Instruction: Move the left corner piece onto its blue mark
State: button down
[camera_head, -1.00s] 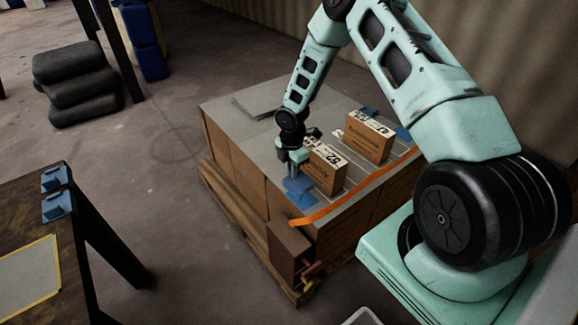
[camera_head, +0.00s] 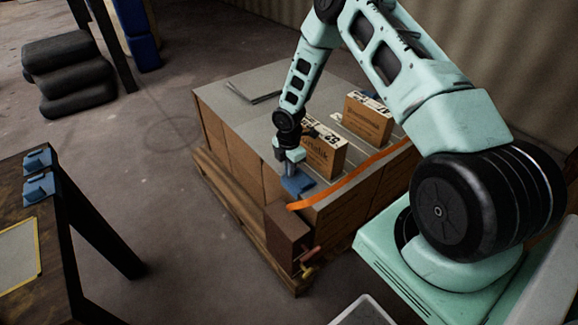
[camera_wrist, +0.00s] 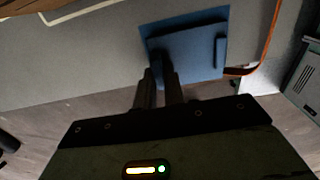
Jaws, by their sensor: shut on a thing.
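My gripper (camera_head: 290,171) points down at the near corner of the carton stack's top. It is shut on a blue corner piece (camera_wrist: 200,52), at its raised dark part in the wrist view. The piece also shows under the fingertips in the head view (camera_head: 298,186). A darker blue mark (camera_wrist: 180,27) shows along the piece's far edge in the wrist view. The piece lies over part of this mark, beside the grey sheet's edge. I cannot tell whether it touches the surface. The fingers hide part of the piece.
Two cartons (camera_head: 325,158) (camera_head: 368,122) stand on the stack's grey top (camera_head: 225,100), close to my arm. An orange strap (camera_head: 350,180) crosses the near right corner. Two more blue pieces (camera_head: 38,160) (camera_head: 38,188) lie on the table at left. Open floor lies between table and pallet.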

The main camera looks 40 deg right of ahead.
jog(key=shift+f, duration=0.1)
dwell(0.3)
jog(key=c, duration=1.4)
grip_release()
notch_tip(320, 180, up, 17)
jog(key=p, duration=0.2)
jog(key=s+a+r+m+p, duration=0.2)
jog(key=s+a+r+p, duration=0.1)
jog(key=a+r, duration=0.5)
jog(key=s+a+r+m+p, duration=0.3)
jog(key=s+a+r, duration=0.6)
jog(key=a+r, duration=0.25)
jog(key=s+a+r+m+p, duration=0.2)
jog(key=s+a+r+m, duration=0.1)
jog(key=s, duration=0.6)
jog(key=s+a+r+m+p, duration=0.1)
jog(key=s+a+r+m, duration=0.1)
jog(key=s+r, duration=0.3)
jog(key=s+a, duration=0.1)
jog(key=s, duration=0.3)
jog(key=shift+s+a+r+m+y+p, duration=0.3)
jog(key=shift+s+a+r+m+p, duration=0.1)
